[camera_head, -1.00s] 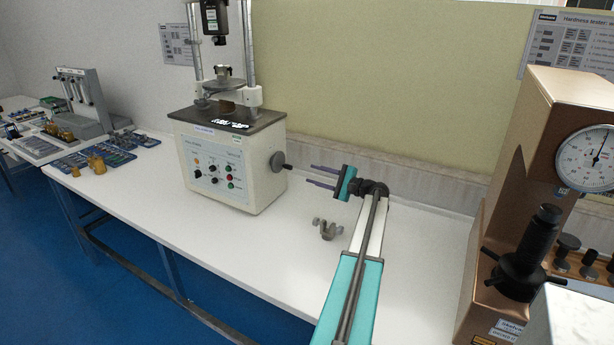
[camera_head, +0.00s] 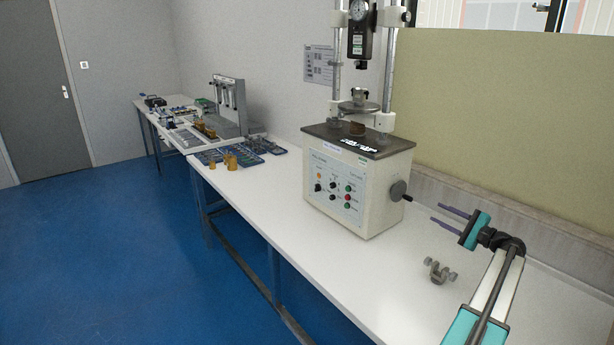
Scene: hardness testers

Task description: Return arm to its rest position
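My gripper (camera_head: 447,216) is at the right of the view, above the white table (camera_head: 270,208). Its two purple fingers point left and stand apart, with nothing seen between them. The fingertips are close to the black side knob (camera_head: 398,191) of the cream tester (camera_head: 352,194); I cannot tell whether they touch it. My arm reaches up from the bottom right corner, with its teal link partly cut off by the frame edge.
A small metal clamp-like part (camera_head: 438,271) lies on the table below my gripper. Brass pieces (camera_head: 231,161) and blue trays (camera_head: 262,146) lie at the left. A low back panel (camera_head: 540,216) runs behind my arm. Blue floor (camera_head: 130,240) is open at the left.

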